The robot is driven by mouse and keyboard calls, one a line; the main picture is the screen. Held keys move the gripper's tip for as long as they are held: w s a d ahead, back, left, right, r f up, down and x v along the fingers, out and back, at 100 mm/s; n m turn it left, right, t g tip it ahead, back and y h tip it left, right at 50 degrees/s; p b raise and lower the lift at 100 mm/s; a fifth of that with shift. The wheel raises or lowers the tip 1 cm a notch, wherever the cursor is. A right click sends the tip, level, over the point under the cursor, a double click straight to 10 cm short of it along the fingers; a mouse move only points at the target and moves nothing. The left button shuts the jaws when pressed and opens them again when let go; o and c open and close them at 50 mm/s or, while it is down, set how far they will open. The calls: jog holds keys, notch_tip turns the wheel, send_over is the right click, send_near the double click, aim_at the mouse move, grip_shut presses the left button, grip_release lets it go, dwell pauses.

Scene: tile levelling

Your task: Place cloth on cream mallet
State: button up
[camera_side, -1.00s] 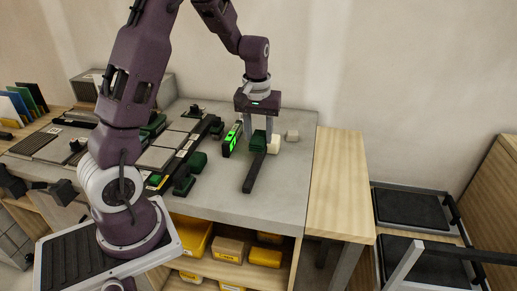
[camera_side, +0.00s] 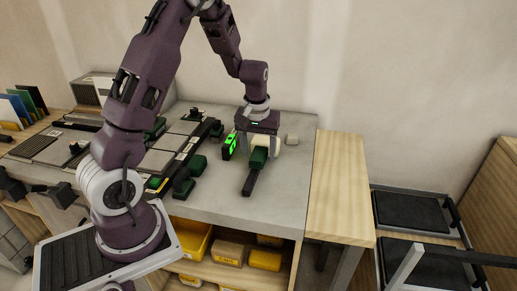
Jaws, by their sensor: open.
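A dark green folded piece, which looks like the cloth (camera_side: 258,158), sits between the fingers of my gripper (camera_side: 259,155). It overlaps the upper part of a dark handle (camera_side: 249,184) that lies on the grey bench and points toward the camera. This handle appears to belong to the cream mallet. I cannot tell whether the cloth touches the mallet.
A level with a bright green face (camera_side: 229,145) stands close left of my gripper. Dark green pieces (camera_side: 198,163) and grey tiles (camera_side: 156,157) fill the left. The bench's front right (camera_side: 285,190) is clear.

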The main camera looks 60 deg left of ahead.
aim_at(258, 156)
notch_tip(258, 156, up, 12)
jog(key=d, duration=0.1)
jog(key=s+d+r+m+t+h, duration=0.1)
jog(key=s+d+r+m+t, duration=0.25)
jog(key=s+d+r, duration=0.65)
jog(key=s+d+f+m, duration=0.1)
jog(key=s+d+m, duration=0.1)
jog(key=s, duration=0.4)
jog(key=s+d+f+m+t, duration=0.1)
jog(key=s+d+m, duration=0.2)
jog(key=s+d, duration=0.2)
jog(key=shift+s+f, duration=0.2)
jog(key=shift+s, duration=0.4)
